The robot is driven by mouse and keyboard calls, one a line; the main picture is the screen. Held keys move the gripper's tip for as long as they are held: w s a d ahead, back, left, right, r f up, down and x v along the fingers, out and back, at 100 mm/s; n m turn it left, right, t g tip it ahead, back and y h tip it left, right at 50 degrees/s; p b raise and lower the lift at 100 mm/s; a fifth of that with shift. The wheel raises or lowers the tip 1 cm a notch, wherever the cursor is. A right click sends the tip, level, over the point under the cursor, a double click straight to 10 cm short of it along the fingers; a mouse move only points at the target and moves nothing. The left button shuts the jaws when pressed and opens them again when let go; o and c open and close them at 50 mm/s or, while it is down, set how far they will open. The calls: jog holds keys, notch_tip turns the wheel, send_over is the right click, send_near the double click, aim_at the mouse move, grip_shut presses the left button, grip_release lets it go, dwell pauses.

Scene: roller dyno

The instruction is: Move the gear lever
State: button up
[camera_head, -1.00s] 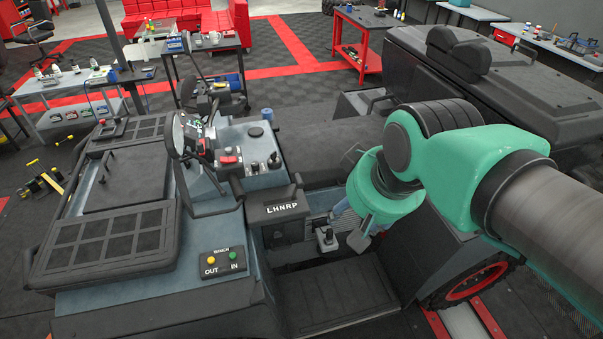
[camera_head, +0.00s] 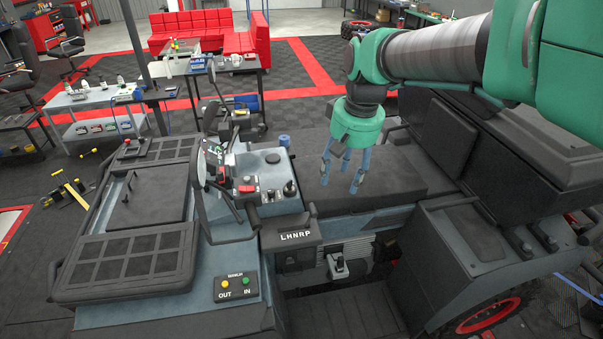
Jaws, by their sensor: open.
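A black panel marked LHNRP (camera_head: 298,234) sits on the front of the vehicle's console, in the middle of the head view. I cannot tell for sure which control is the gear lever. A dark lever with a grey block-like knob (camera_head: 339,266) stands just below and right of the panel, beside a ribbed plate. My gripper (camera_head: 341,182) points down over the black seat, above and right of the LHNRP panel. Its blue fingers are spread and empty, apart from both the panel and the knob.
The steering wheel (camera_head: 199,165) and a console with a red switch (camera_head: 248,188) are left of my gripper. The footwell (camera_head: 340,312) is open.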

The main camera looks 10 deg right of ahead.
jog(key=w+f+g+p, duration=0.2)
jog(key=w+p, duration=0.1)
jog(key=w, duration=0.7)
jog(key=g+y+p, duration=0.1)
jog(key=p, duration=0.2)
send_over(315, 207)
jog(key=s+d, duration=0.2)
jog(key=s, duration=0.3)
notch_tip(315, 207, down, 5)
jog(key=w+d+f+g+p, duration=0.1)
jog(key=w+f+p, duration=0.1)
jog(key=w+f, duration=0.3)
jog(key=w+d+f+g+y+p, duration=0.1)
jog(key=w+f, duration=0.4)
jog(key=f, duration=0.5)
jog(key=shift+w+f+g+p, duration=0.25)
jog(key=shift+g+p, duration=0.25)
jog(key=shift+p, duration=0.3)
jog(key=shift+a, duration=0.1)
jog(key=p+x, duration=0.2)
jog(key=x, duration=1.1)
jog(key=shift+s+a+f, duration=0.2)
jog(key=shift+s+f, duration=0.05)
grip_shut()
